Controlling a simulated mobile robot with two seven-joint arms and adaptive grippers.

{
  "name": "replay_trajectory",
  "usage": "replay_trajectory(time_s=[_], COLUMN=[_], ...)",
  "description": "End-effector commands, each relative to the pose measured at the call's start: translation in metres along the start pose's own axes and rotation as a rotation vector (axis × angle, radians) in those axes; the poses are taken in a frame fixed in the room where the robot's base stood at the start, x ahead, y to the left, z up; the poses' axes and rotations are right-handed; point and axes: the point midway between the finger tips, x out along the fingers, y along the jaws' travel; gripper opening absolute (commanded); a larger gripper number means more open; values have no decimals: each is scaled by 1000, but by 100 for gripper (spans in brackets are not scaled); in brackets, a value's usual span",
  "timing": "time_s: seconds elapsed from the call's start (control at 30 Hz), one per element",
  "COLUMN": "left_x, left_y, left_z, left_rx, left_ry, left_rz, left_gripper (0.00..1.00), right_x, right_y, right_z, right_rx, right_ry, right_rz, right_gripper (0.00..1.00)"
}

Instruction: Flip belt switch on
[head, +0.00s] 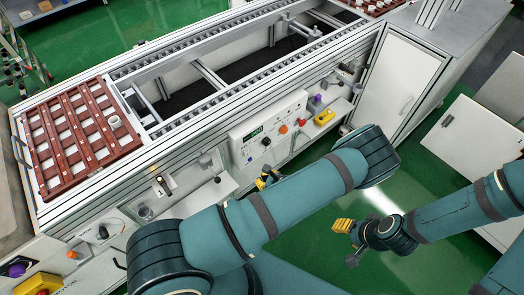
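A white control panel (247,154) is on the front of the conveyor frame, with a green-lit display (256,133), a black knob (266,142), an orange button (283,129) and a red button (301,122). I cannot tell which control is the belt switch or how it is set. My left gripper (268,180) is just below and in front of this panel, its yellow-and-black fingers partly hidden by my own arm; whether it is shut is unclear. My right gripper (350,242) hangs over the green floor, its fingers apart, away from the panel.
A yellow device (324,118) and purple knob (317,100) sit right of the panel. More controls (103,232) are lower left. White cabinets (400,75) stand right.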

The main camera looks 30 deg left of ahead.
Motion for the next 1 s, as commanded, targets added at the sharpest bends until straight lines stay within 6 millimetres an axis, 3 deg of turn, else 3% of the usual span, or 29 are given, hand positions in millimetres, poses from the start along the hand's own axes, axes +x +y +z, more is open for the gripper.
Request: replay_trajectory(time_s=[0.1,0.2,0.6,0.77,1.0], left_x=[-1,-2,2,21,68], left_y=[-20,-26,-26,-27,-31], left_z=[6,8,8,9,12], left_rx=[60,76,77,77,77], left_ry=[-62,-82,-81,-81,-80], left_rz=[-75,-97,-96,-94,-93], left_gripper=[0,0,0,0,0], right_x=[0,0,1,5,15], right_y=[0,0,0,2,6], right_z=[0,0,0,0,-1], right_rx=[0,0,0,0,-1], right_ry=[0,0,0,2,7], right_rz=[0,0,0,0,0], right_gripper=[48,48,48,48,48])
